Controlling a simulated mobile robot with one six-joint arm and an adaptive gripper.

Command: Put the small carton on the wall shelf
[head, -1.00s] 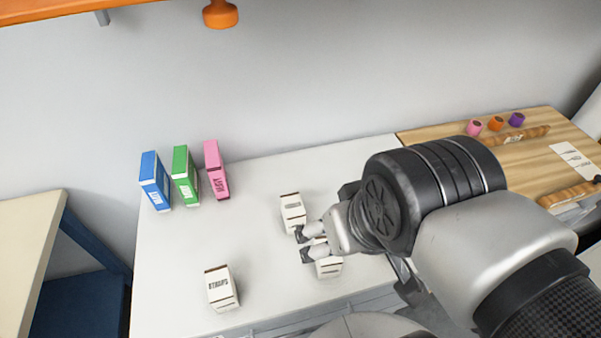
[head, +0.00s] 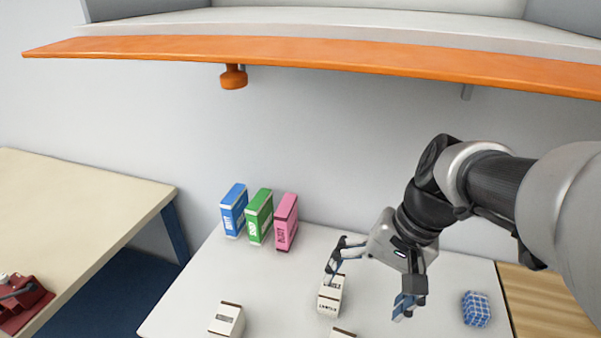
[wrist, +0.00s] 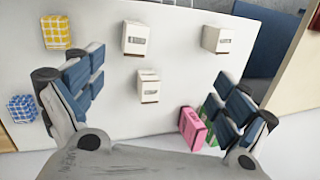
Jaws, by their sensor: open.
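Several small white cartons with dark lids stand on the white table, and I cannot tell by label which one is meant. One carton (head: 329,301) stands under my gripper (head: 370,284); it also shows in the wrist view (wrist: 148,87), between the fingers in the picture. A second carton (head: 227,320) is to the left, and a third (head: 342,333) is cut off at the bottom edge. My gripper is open and empty above the table, with one finger partly covering the first carton. The wall shelf (head: 300,52) has an orange front edge and spans the top.
Blue (head: 234,211), green (head: 259,217) and pink (head: 286,222) boxes stand near the wall. A blue checkered cube (head: 476,309) is at the right; a yellow checkered one (wrist: 56,33) shows in the wrist view. An orange knob (head: 234,77) hangs under the shelf.

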